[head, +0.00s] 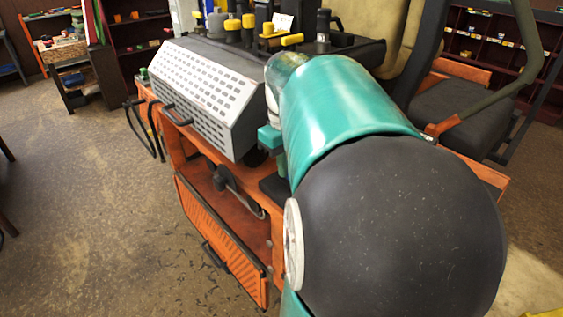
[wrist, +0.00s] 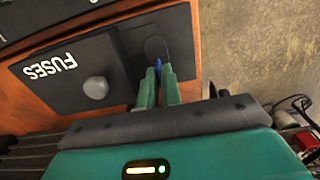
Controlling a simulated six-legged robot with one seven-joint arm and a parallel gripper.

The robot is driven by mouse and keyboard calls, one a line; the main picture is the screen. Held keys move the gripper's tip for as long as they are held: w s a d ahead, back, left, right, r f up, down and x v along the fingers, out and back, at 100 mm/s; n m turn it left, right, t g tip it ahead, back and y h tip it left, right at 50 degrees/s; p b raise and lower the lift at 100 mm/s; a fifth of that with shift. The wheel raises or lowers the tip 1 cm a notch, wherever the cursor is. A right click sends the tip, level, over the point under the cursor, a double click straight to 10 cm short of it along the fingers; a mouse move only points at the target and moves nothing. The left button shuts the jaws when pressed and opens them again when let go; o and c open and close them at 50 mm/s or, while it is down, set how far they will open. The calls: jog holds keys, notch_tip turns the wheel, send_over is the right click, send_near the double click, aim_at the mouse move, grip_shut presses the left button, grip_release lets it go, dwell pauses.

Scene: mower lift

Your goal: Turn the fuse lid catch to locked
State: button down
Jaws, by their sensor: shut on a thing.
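In the wrist view a black fuse lid (wrist: 62,70) marked FUSES lies on an orange panel, with a round grey knob (wrist: 96,87) on it. A small blue catch (wrist: 158,64) shows between the tips of my gripper (wrist: 159,80), beside the lid on a dark plate. My gripper's two teal fingers are shut on this catch. Most of the catch is hidden by the fingers, and I cannot tell its turn from the bit that shows. In the head view my arm covers the fuse lid and the catch.
In the head view the orange mower body (head: 180,145) carries a perforated grey cover (head: 205,95) and several yellow-topped levers (head: 248,22). An orange flap (head: 218,240) hangs open low on its side. The floor (head: 80,200) at left is clear.

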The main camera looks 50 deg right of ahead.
jog(key=shift+r, duration=0.15)
dwell(0.3)
jog(key=c, duration=1.6)
grip_release()
notch_tip(320, 180, up, 14)
jog(key=shift+f, duration=0.15)
